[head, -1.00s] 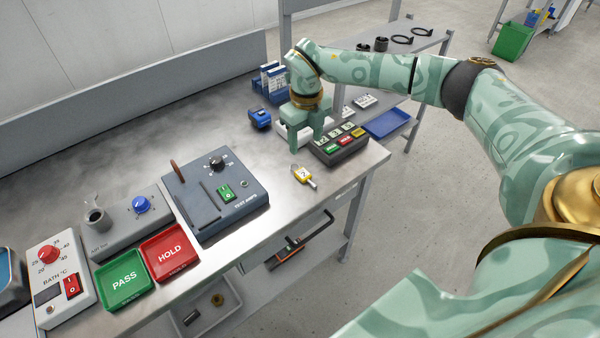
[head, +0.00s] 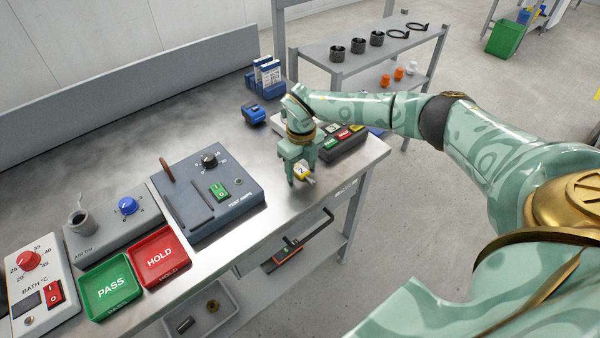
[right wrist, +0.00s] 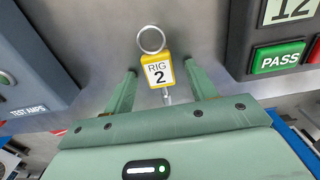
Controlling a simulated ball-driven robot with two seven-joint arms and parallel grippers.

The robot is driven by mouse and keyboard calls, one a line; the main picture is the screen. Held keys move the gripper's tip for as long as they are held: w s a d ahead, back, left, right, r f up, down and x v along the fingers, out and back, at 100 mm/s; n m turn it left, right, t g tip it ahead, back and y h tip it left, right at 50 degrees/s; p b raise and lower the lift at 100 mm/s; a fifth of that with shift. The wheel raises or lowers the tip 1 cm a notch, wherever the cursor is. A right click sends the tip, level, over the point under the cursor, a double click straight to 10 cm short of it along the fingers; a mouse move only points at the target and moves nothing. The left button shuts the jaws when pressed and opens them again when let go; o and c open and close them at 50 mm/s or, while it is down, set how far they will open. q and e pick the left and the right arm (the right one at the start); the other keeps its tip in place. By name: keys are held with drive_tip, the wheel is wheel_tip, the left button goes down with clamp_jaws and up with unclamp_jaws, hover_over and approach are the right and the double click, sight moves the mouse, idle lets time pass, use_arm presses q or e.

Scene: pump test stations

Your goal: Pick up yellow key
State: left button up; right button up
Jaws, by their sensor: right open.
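The yellow key (head: 301,171) has a yellow tag with a white face, marked "RIG 2" in the right wrist view (right wrist: 158,76), and a metal ring. It lies on the steel bench near the front edge, at the right end. My right gripper (head: 301,180) is above it, pointing down. In the right wrist view the open fingers (right wrist: 163,85) stand on either side of the key's lower part, with gaps on both sides. The tag and ring extend beyond the fingertips, and the key's shaft lies between the fingers. My left gripper is not in view.
A dark test amps box (head: 240,205) stands left of the key. A button box (head: 345,142) with PASS sits close on the right. Green PASS (head: 92,299) and red HOLD (head: 178,271) trays are at front left. A blue item (head: 254,113) lies behind.

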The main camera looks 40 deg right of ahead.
sight(301, 171)
drive_tip(key=c, duration=1.2)
drive_tip(key=shift+o, duration=0.2)
drive_tip(key=shift+r+p, duration=0.3)
drive_tip(key=shift+r, duration=0.35)
wheel_tip(301, 171, up, 3)
drive_tip(key=shift+s+r+p, duration=0.1)
drive_tip(key=shift+s+p, duration=0.05)
drive_tip(key=shift+p, duration=0.6)
drive_tip(key=s+a+r+p, duration=0.2)
drive_tip(key=s+r, duration=0.2)
drive_tip(key=s, duration=0.2)
drive_tip(key=s+a+r+p, duration=0.2)
drive_tip(key=s+r, duration=0.2)
drive_tip(key=s, duration=0.3)
drive_tip(key=shift+a+r+p, duration=0.3)
drive_tip(key=shift+p, duration=0.05)
